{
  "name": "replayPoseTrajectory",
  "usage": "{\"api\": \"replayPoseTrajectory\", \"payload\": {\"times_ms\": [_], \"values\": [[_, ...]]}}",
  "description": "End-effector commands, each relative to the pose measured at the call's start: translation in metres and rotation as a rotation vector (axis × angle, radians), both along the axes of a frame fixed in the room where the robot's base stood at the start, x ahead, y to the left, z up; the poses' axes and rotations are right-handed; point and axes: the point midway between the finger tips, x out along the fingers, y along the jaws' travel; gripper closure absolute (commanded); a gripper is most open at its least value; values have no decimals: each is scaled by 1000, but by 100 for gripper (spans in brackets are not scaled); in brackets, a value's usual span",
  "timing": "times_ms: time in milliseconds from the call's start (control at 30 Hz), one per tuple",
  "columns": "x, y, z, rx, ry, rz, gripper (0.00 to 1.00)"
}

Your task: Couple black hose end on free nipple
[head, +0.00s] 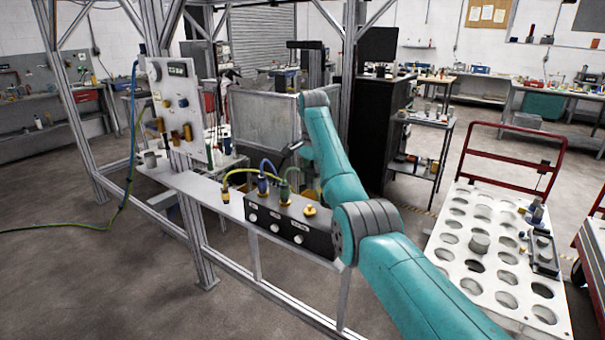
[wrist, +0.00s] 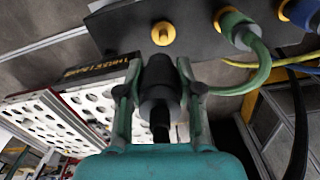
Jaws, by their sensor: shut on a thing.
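My gripper (wrist: 160,72) is shut on the black hose end (wrist: 160,82) in the wrist view, one finger on each side. The hose end points at a dark connector block (wrist: 190,25), which also shows in the head view (head: 290,229). A bare yellow nipple (wrist: 163,33) on the block lies just ahead of the hose end, with a small gap in the picture. The nipple also shows in the head view (head: 310,210). Green (wrist: 235,25) and blue (wrist: 301,14) hose ends sit beside it. In the head view my gripper and the black hose end are hidden.
A yellow hose (head: 242,170) arches close to the block. A white perforated cart top (head: 450,268) stands at right. A dark hose (wrist: 298,135) hangs at right in the wrist view.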

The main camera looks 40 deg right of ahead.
Motion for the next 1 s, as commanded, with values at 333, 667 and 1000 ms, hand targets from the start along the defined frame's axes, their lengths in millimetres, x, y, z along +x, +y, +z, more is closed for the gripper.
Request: {"api": "replayPoseTrajectory", "payload": {"times_ms": [333, 667, 1000], "values": [[0, 0, 0, 0, 0, 0, 95], [0, 1, -4, 0, 1, 0, 95], [0, 1, -27, 0, 2, 0, 95]]}}
